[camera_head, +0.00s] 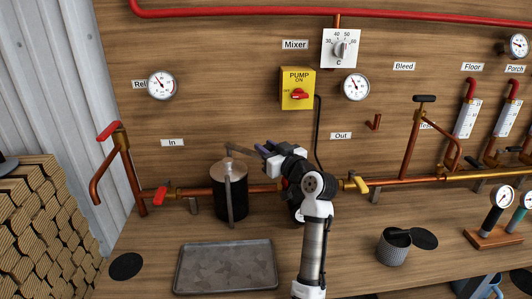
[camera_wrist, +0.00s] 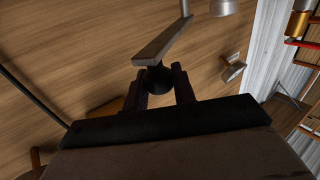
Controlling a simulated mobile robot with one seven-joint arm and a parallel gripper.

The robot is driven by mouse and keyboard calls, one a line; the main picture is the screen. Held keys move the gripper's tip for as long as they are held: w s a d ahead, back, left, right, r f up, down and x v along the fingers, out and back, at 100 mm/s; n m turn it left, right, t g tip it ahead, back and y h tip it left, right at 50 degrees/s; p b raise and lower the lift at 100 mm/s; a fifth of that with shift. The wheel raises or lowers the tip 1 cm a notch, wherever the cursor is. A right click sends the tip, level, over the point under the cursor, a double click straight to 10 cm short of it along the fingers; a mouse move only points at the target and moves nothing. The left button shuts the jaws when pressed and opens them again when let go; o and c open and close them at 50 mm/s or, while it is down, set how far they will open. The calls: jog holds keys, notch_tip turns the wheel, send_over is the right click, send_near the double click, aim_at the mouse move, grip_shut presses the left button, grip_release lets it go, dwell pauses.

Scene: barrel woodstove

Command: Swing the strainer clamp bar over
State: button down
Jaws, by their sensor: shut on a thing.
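The strainer (camera_head: 231,200) is a dark upright cylinder with a copper-coloured lid, set in the copper pipe run. Its grey clamp bar (camera_head: 243,149) reaches from a post at the strainer's top to the right, out toward my gripper (camera_head: 264,152). In the wrist view the flat bar (camera_wrist: 165,38) runs down-left from the post and ends at a dark round knob (camera_wrist: 156,77). My gripper (camera_wrist: 160,84) has its two dark fingers on either side of this knob, shut on it. The fingers hide part of the knob.
A grey tray (camera_head: 226,267) lies on the bench in front of the strainer.

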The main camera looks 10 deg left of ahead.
jog(key=c, duration=1.2)
grip_release()
jog(key=shift+o, duration=0.2)
jog(key=b+v, duration=0.3)
jog(key=v, duration=1)
jog(key=shift+s+d, duration=0.25)
jog(key=shift+s, duration=0.05)
